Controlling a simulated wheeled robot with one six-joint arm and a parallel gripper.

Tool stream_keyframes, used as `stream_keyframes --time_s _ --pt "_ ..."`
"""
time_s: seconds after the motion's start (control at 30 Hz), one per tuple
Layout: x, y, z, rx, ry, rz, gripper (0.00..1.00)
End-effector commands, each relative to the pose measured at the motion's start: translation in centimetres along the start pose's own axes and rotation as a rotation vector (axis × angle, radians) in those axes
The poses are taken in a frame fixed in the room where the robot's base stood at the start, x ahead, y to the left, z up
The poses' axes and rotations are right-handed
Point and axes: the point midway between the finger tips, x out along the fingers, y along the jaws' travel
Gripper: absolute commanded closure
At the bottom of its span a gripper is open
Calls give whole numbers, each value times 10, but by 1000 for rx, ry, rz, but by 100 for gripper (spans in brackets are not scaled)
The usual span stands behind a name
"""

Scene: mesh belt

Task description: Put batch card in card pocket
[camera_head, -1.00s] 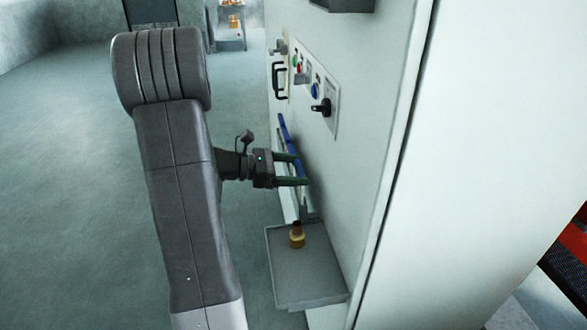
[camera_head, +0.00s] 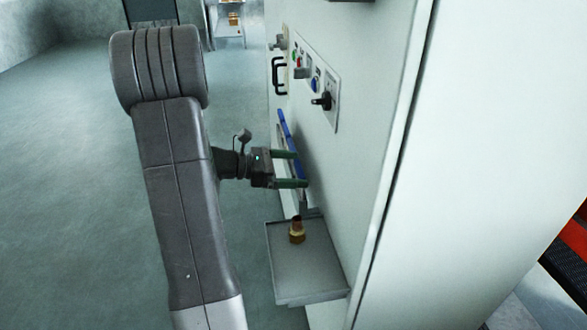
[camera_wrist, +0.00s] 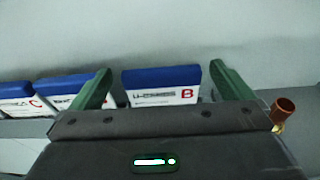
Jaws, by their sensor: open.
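Several white cards with blue top edges stand in a row against the cabinet wall. In the wrist view, the card marked B (camera_wrist: 160,86) stands between the two green fingers of my gripper (camera_wrist: 165,85). A second card (camera_wrist: 72,92) is partly behind the left finger, and a card marked C (camera_wrist: 17,100) is at the far left. In the head view, my open gripper (camera_head: 297,169) reaches right to the blue-topped cards (camera_head: 285,126). The lower ends of the cards are hidden by my gripper in the wrist view. I cannot make out the card pocket.
A grey tray (camera_head: 308,274) juts from the cabinet below my gripper, with a brass-coloured fitting (camera_head: 297,231) on it. A control panel with a black switch (camera_head: 323,102) and a black handle (camera_head: 279,76) are on the cabinet wall (camera_head: 375,130). Open floor lies to the left.

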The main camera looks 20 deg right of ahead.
Motion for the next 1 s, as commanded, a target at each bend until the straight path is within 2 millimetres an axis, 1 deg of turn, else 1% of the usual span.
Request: stream_keyframes --time_s 0.17,0.4,0.6,0.7,0.8,1.0 --pt "-27 1 -1 1 1 6 0" --pt "-76 1 -1 1 0 6 0" --pt "-110 0 -1 0 0 4 0" --pt "-122 0 -1 1 0 2 0" --pt "-129 0 -1 0 0 2 0" --pt "-132 0 0 -1 -1 0 0"
